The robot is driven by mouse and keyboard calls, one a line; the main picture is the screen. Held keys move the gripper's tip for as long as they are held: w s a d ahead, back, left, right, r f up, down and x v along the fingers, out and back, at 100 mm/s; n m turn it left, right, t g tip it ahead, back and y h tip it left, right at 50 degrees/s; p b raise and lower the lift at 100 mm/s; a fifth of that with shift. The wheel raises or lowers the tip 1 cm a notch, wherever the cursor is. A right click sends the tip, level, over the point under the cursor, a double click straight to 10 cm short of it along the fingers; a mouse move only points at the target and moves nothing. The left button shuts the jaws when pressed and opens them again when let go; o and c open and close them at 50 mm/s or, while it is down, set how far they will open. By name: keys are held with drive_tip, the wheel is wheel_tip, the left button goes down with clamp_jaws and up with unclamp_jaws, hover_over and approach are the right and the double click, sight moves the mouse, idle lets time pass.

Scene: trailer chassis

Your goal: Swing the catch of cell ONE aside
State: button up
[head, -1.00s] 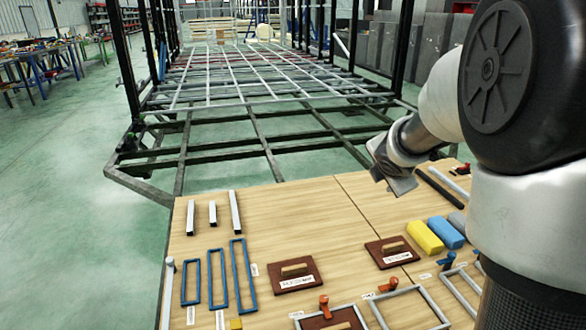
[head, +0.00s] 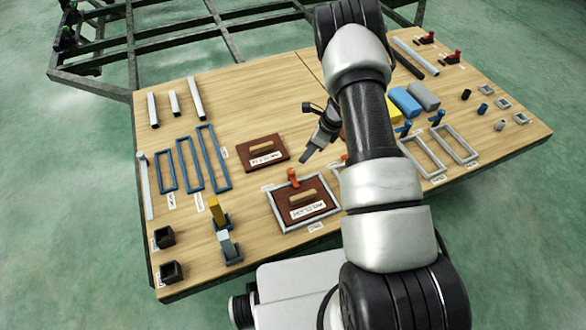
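A grey rectangular frame (head: 275,208) lies on the wooden table with a brown wood-handled panel (head: 318,206) inside it. An orange catch (head: 293,178) stands at the frame's back edge. The labels are too small to read, so I cannot tell which cell is ONE.
Another brown panel (head: 262,149) lies loose behind the framed one. Blue frames (head: 190,163) and grey bars (head: 174,104) are at left. Grey frames with blue catches (head: 437,118) and yellow, blue and grey blocks (head: 405,102) are at right.

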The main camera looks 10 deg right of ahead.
sight(291, 170)
drive_tip(key=b+x, duration=0.3)
drive_tip(key=x, duration=1.1)
drive_tip(key=shift+f, duration=0.15)
drive_tip(key=c, duration=1)
